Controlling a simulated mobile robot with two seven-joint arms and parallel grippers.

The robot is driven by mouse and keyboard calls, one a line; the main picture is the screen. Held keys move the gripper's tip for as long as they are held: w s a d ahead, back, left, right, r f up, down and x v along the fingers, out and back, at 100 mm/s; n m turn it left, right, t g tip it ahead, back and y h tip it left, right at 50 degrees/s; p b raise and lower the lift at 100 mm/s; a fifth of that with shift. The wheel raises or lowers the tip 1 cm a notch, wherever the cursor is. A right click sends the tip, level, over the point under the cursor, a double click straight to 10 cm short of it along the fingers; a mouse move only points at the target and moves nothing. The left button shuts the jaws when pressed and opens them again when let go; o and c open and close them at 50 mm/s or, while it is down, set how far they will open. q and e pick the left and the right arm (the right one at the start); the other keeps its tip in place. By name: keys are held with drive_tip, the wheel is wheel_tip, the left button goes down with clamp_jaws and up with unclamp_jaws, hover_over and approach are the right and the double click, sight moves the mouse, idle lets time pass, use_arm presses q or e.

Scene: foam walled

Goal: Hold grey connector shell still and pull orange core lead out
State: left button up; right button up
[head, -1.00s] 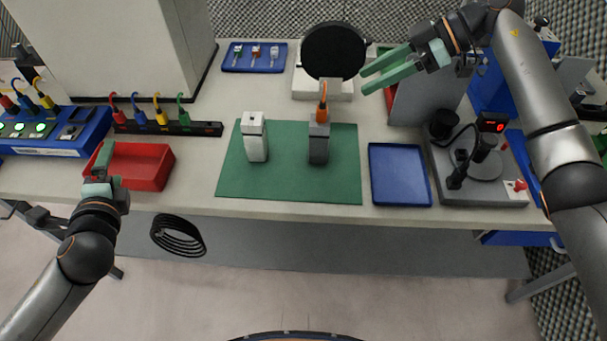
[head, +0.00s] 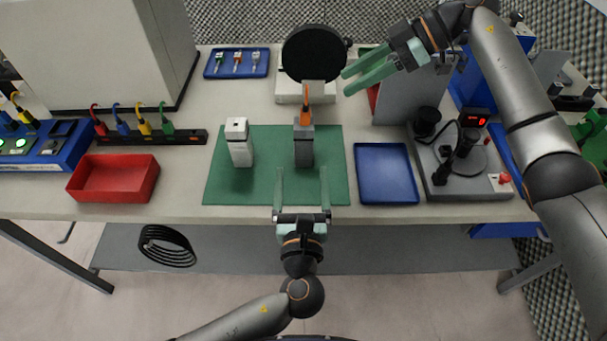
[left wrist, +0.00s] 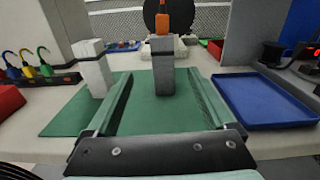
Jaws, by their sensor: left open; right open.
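The grey connector shell (head: 304,150) stands upright on the green mat (head: 225,188), and the orange core lead (head: 306,107) sticks up from its top. In the left wrist view the shell (left wrist: 164,76) stands between and beyond the fingers, with the orange lead (left wrist: 163,21) above it. My left gripper (head: 302,172) is open and empty, pointing at the shell from the front of the table, not touching it. My right gripper (head: 346,81) is open and empty, to the right of the lead and higher in the picture.
A white block (head: 239,145) stands left of the shell. A blue tray (head: 387,174) lies to the right, and a red bin (head: 113,180) to the left. A round black disc (head: 314,52) stands on a pale base behind. Bare mat lies between the white block and shell.

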sight(304, 141)
use_arm(q)
drive_tip(key=shift+w+d+r, duration=0.1)
drive_tip(key=shift+w+d, duration=0.05)
drive_tip(key=shift+d, duration=0.1)
drive_tip(key=shift+w, duration=0.35)
drive_tip(key=w, duration=1.1)
drive_tip(key=shift+w, duration=0.15)
drive_tip(key=shift+c, duration=0.2)
